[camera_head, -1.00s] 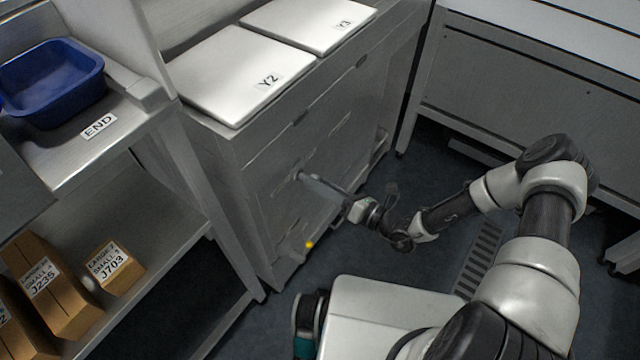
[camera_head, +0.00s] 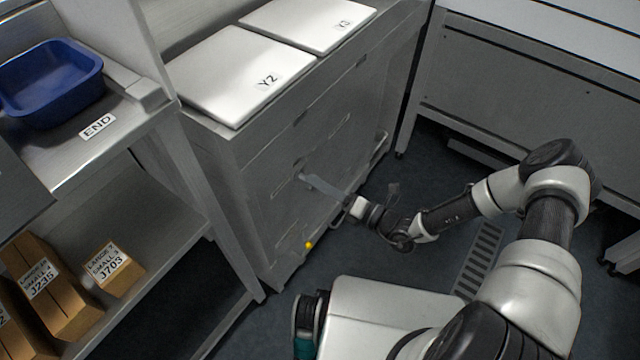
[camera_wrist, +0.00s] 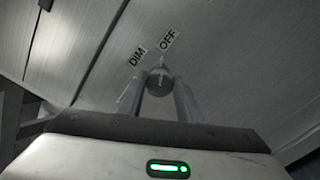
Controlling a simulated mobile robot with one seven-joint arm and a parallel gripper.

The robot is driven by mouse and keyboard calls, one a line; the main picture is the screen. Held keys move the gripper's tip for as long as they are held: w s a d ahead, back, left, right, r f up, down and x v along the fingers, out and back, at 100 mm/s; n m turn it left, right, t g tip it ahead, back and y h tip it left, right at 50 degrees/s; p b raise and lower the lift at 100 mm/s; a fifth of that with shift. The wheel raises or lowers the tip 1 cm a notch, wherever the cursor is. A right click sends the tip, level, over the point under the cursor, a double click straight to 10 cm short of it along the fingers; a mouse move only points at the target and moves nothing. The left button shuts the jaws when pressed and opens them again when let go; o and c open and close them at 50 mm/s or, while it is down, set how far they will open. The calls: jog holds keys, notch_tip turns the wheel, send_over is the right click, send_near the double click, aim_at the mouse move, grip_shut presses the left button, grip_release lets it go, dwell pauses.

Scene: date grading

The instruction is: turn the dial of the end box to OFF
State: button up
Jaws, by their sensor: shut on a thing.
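The dial (camera_wrist: 160,82) is a small round grey knob in the wrist view, on a brushed-metal face. A small pale mark at its upper edge points up, close to the OFF label (camera_wrist: 167,38). The DIM label (camera_wrist: 137,57) is to the left of OFF. My gripper (camera_head: 306,180) reaches the front of the grey cabinet (camera_head: 235,170) in the head view. Its two fingers stand on either side of the dial in the wrist view and are shut on it. In the head view the dial is hidden by the fingers.
Lids marked Y2 (camera_head: 225,75) and Y3 (camera_head: 305,22) lie on the cabinet. A yellow spot (camera_head: 309,245) shows low on its front. At left are a blue bin (camera_head: 55,85), an END label (camera_head: 98,126) and cartons (camera_head: 112,272).

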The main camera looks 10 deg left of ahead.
jog(key=o, duration=1)
jog(key=shift+o, duration=0.2)
jog(key=p+v, duration=0.1)
jog(key=v, duration=1.6)
jog(key=shift+d, duration=0.2)
